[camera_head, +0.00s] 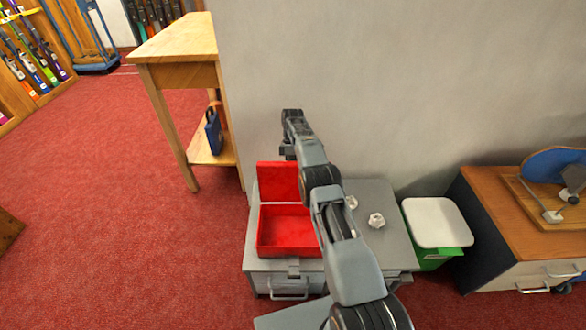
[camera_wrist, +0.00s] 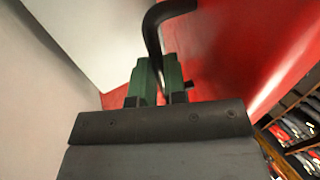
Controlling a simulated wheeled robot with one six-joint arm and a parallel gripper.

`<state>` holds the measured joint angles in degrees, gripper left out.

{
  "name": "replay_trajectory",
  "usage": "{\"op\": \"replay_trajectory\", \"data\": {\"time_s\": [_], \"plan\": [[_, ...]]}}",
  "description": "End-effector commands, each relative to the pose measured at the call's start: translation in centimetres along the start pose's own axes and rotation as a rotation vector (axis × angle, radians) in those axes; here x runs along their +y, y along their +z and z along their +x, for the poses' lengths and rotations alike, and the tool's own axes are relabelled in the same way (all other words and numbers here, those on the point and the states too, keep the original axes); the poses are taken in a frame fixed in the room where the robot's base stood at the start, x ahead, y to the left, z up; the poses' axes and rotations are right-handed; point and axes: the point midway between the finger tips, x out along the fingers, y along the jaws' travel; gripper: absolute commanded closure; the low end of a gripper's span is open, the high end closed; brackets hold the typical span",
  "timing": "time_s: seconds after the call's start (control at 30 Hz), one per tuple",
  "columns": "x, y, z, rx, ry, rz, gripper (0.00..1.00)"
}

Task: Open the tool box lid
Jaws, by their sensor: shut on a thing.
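The red tool box (camera_head: 290,247) sits on a grey cabinet, and its inside shows empty where I can see it. Its red lid (camera_head: 277,182) stands raised at the back of the box. My gripper (camera_head: 288,151) is at the upper edge of the lid, with my arm passing over the right side of the box. In the wrist view, the green fingers (camera_wrist: 155,78) are shut on a curved black handle (camera_wrist: 152,35), with the red lid surface (camera_wrist: 215,50) beside it. The fingertips are partly hidden in the head view.
The grey cabinet top (camera_head: 372,190) holds two small whitish pieces (camera_head: 376,220) right of my arm. A green bin with a white lid (camera_head: 435,222) and a wooden cabinet (camera_head: 485,215) stand further right. A pale wall (camera_head: 400,80) rises close behind. Red carpet (camera_head: 120,220) is open at left.

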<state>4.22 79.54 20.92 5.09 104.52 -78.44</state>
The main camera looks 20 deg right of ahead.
Motion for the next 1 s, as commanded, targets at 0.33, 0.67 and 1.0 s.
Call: {"op": "replay_trajectory", "data": {"time_s": [0.33, 0.67, 1.0], "plan": [[0.08, 0.12, 0.99, -0.004, -0.023, 0.001, 1.00], [0.10, 0.18, 0.70, -0.002, -0.016, 0.003, 0.67], [-0.05, 0.20, 0.12, 0.000, -0.010, 0.003, 0.62]]}}
